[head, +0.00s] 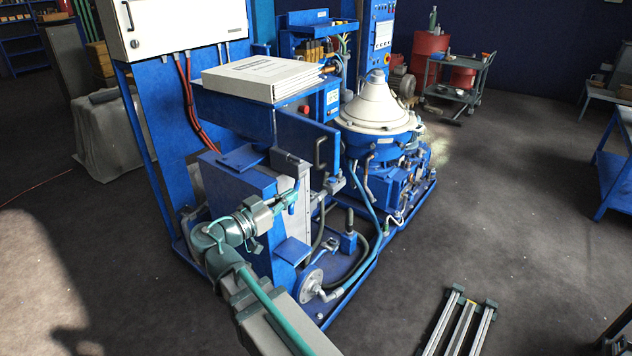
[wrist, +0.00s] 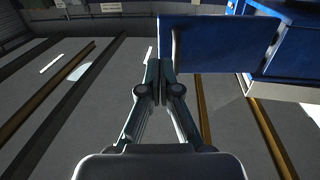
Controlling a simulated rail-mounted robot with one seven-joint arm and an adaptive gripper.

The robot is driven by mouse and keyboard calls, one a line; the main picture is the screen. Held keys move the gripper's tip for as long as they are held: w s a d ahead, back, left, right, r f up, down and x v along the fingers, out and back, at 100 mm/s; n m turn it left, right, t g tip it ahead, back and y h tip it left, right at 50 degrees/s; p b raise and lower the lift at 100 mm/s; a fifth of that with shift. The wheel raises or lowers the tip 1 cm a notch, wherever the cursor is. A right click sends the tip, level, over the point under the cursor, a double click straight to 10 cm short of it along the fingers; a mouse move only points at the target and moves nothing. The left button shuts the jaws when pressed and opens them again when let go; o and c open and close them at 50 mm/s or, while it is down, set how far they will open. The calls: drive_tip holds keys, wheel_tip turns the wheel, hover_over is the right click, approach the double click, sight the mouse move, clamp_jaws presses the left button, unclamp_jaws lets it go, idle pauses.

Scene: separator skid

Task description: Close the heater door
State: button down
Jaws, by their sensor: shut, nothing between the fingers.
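The heater door (head: 300,138) is a blue panel with a dark bar handle (head: 320,152). In the head view it stands swung out, ajar, below the blue box carrying white binders. My gripper (head: 295,190) is in front of the heater cabinet, lower than the door and slightly left of its handle. In the wrist view my gripper (wrist: 157,68) has its fingers together and empty. A blue panel (wrist: 222,45), apparently the door, spans the upper right just beyond the fingertips. I cannot tell whether they touch it.
White binders (head: 262,78) lie on the blue box. The separator (head: 380,105) stands to the right, with hoses and pipes (head: 340,245) low on the skid. A white cabinet (head: 175,25) is above left. Open floor (head: 490,210) lies to the right.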

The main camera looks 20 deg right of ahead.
sight(333, 171)
drive_tip(key=p+x, duration=0.6)
drive_tip(key=x, duration=0.6)
drive_tip(key=shift+w+d+r, duration=0.1)
drive_tip(key=shift+d+r, duration=0.05)
drive_tip(key=shift+d, duration=0.25)
drive_tip(key=shift+w+d, duration=0.2)
drive_tip(key=shift+d, duration=0.3)
drive_tip(key=shift+w+d+f, duration=0.1)
drive_tip(key=shift+f, duration=0.2)
